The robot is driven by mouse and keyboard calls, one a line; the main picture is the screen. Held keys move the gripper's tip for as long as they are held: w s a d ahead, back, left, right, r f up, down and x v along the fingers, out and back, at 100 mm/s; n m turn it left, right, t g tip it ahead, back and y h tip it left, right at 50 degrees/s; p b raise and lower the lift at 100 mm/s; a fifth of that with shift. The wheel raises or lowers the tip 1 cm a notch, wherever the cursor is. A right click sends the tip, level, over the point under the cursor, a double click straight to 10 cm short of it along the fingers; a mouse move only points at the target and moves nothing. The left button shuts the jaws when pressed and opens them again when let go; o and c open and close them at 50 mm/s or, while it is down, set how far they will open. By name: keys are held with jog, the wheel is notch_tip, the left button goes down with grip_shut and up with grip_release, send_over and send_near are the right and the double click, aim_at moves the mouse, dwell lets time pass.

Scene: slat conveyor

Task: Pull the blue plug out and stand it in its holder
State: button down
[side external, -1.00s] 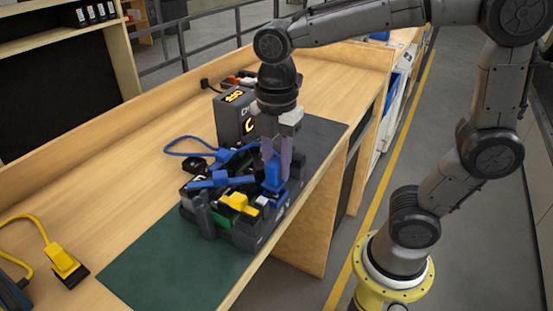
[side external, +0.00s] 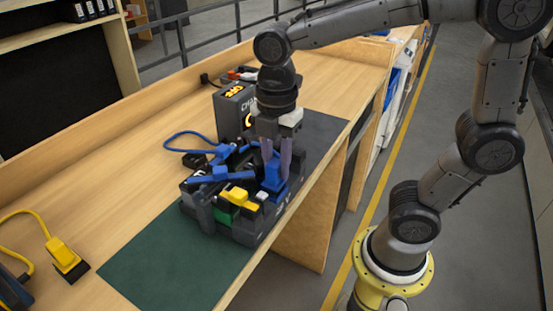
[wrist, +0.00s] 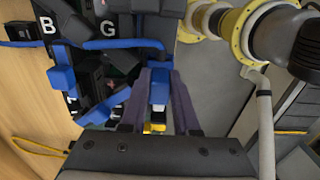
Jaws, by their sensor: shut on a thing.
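My gripper (side external: 275,165) is shut on a blue plug (side external: 271,180) at the right end of the black slotted unit (side external: 251,234). In the wrist view the plug (wrist: 158,90) shows between the two fingers of my gripper (wrist: 157,75). The plug looks upright and sits low against the unit; its lower end is hidden, so I cannot tell whether it is in a socket. A blue cable (side external: 181,137) loops behind the unit. I cannot make out for sure which part is the holder.
A yellow plug (side external: 62,254) stands on a black base at the left. Yellow and green blocks (side external: 238,196) sit on the unit. A dark box with a lit display (side external: 235,110) stands behind my gripper. The green mat (side external: 165,265) is bare at front left.

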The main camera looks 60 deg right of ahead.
aim_at(277, 159)
jog(key=shift+f, duration=0.5)
jog(key=c, duration=0.6)
grip_release()
notch_tip(277, 159, up, 10)
jog(key=shift+f, duration=0.1)
jog(key=shift+d+r, duration=0.15)
jog(key=shift+r, duration=0.05)
jog(key=s+d+f+m+t, duration=0.1)
jog(key=s+f+m+t, duration=0.1)
jog(key=m, duration=0.4)
jog(key=s+d+f+m+t, duration=0.1)
jog(key=s+d+f+m, duration=0.1)
jog(key=s+m, duration=0.2)
jog(key=s+d+f+m+t, duration=0.2)
jog(key=s+f+m, duration=0.1)
jog(key=m, duration=0.5)
jog(key=shift+s+d+f+t, duration=0.1)
jog(key=shift+d+t, duration=0.1)
jog(key=shift+t, duration=0.1)
